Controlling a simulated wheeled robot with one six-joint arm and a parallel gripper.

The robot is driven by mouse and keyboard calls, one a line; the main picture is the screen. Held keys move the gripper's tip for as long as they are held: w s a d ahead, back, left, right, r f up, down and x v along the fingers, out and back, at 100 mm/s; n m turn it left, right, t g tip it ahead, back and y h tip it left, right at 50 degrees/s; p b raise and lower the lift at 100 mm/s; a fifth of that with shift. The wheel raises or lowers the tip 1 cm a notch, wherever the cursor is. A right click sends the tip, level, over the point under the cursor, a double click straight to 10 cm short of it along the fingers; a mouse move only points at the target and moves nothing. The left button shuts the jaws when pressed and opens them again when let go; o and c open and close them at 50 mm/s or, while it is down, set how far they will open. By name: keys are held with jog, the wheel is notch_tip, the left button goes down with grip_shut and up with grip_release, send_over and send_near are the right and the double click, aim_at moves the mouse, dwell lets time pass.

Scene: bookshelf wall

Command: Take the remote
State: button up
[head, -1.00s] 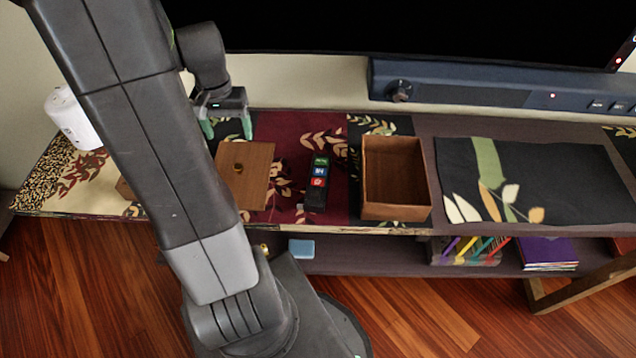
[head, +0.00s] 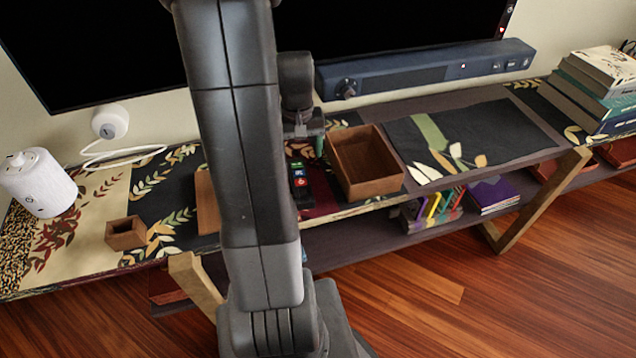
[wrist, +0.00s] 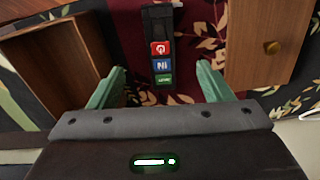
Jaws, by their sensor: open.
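The remote (wrist: 161,48) is a slim black bar with red, blue and green buttons. In the wrist view it lies on the dark red, leaf-patterned part of the shelf top, ahead of my gripper (wrist: 160,88) and in line with the gap between its green fingertips. In the head view the remote (head: 300,180) shows just right of my arm, left of the open wooden box. My gripper (head: 304,146) is above and behind it there, partly hidden by my arm.
The open wooden box (head: 392,187) stands close beside the remote. A wooden lid with a knob (wrist: 262,50) lies on its other side. A small wooden box (head: 126,233) and a white cylinder (head: 38,184) are at the left. A soundbar (head: 425,68) runs along the back.

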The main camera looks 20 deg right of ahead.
aim_at(302, 187)
notch_tip(302, 187, down, 14)
jog(key=shift+r+b, duration=0.1)
jog(key=shift+b, duration=0.3)
dwell(0.3)
jog(key=c, duration=1.1)
jog(key=shift+c, duration=0.2)
jog(key=shift+r, duration=0.15)
